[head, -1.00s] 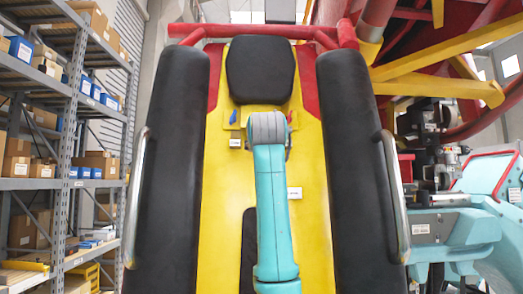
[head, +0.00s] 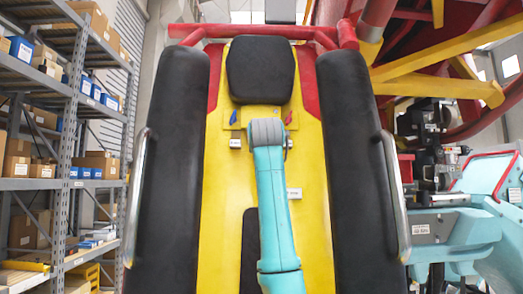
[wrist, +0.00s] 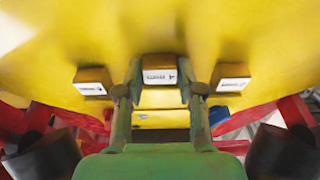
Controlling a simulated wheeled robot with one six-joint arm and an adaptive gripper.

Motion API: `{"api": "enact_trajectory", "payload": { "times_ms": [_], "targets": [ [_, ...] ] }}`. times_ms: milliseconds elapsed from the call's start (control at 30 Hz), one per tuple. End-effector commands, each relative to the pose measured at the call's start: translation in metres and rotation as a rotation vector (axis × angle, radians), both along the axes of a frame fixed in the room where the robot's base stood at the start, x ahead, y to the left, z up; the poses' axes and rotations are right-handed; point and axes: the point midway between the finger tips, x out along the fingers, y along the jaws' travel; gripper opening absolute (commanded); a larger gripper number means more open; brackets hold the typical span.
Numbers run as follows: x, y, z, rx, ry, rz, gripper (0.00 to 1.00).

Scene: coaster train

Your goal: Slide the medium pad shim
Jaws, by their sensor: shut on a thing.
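In the head view my own arm hides the gripper and this block.
The yellow seat back carries a black headrest (head: 261,70). Thick black side pads stand left (head: 174,160) and right (head: 357,160) of my arm, with metal handrails (head: 137,195) outside them. A storage shelf (head: 70,140) is at the left, red and yellow framework (head: 440,85) at the right.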

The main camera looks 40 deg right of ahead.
Motion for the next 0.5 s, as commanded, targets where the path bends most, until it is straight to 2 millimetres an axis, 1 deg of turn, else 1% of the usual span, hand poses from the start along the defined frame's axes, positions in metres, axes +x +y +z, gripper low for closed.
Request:
{"api": "enact_trajectory", "payload": {
  "times_ms": [167, 267, 400, 500],
  "targets": [
    [0.000, 0.000, -0.003, 0.001, 0.001, 0.000, 0.00],
    [0.000, 0.000, -0.012, 0.001, 0.002, 0.000, 0.00],
    [-0.002, 0.001, -0.029, 0.002, 0.002, 0.000, 0.00],
    [-0.003, 0.002, -0.037, 0.002, 0.002, 0.000, 0.00]
  ]
}}
